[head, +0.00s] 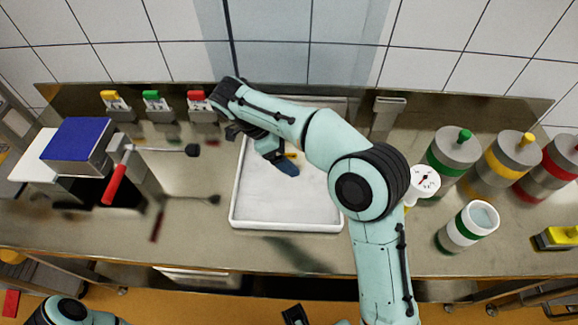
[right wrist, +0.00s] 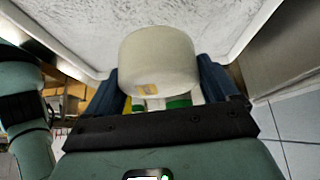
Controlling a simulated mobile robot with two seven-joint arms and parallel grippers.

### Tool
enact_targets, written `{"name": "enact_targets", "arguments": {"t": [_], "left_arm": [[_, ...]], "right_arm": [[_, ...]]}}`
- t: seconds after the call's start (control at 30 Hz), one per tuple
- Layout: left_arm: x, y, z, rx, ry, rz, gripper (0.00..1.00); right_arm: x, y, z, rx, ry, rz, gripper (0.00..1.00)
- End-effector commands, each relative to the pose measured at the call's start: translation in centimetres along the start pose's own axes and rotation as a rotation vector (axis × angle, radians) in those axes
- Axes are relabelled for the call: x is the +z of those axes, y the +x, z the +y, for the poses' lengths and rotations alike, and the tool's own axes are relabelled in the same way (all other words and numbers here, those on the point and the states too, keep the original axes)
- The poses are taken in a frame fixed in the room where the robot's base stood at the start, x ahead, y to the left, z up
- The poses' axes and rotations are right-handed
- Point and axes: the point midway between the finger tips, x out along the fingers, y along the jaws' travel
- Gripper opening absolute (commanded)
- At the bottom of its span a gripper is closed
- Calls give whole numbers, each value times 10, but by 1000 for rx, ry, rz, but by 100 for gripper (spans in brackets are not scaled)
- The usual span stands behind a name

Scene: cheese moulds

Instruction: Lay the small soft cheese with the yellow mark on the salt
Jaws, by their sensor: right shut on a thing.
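The small soft cheese (right wrist: 158,62) is a pale, short cylinder with a yellow mark on its side. My right gripper (right wrist: 165,95) is shut on it, with a dark blue finger on either side. In the head view the right gripper (head: 277,160) is over the white tray (head: 236,205) of salt (head: 285,205), toward its back half. There the arm and gripper mostly hide the cheese. I cannot tell whether the cheese touches the salt. Dark parts at the bottom edge may be my left gripper, cut off.
Left of the tray are a red-handled tool (head: 116,185) and a blue-topped block (head: 77,140). Yellow, green and red clips (head: 152,105) stand along the back. The tray's front half is bare.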

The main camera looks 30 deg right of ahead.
Motion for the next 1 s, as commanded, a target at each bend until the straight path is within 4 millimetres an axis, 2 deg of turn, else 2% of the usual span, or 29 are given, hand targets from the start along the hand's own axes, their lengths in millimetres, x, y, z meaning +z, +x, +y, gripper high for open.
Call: {"name": "enact_targets", "arguments": {"t": [0.17,0.43,0.8,0.83,0.87,1.0], "left_arm": [[0,1,0,0,0,0,43],[0,6,-2,-1,-1,-2,43],[0,9,-3,-1,-1,-3,43],[0,9,-3,-1,-1,-3,43],[0,8,-3,-1,-1,-2,43],[0,8,-3,-1,-1,-2,43]], "right_arm": [[6,10,0,0,-1,1,68],[26,41,0,0,-1,1,68],[29,44,0,-2,0,-1,68],[29,45,0,-1,0,-1,91],[29,44,0,-1,0,-1,100],[28,44,0,-1,0,-1,100]]}}
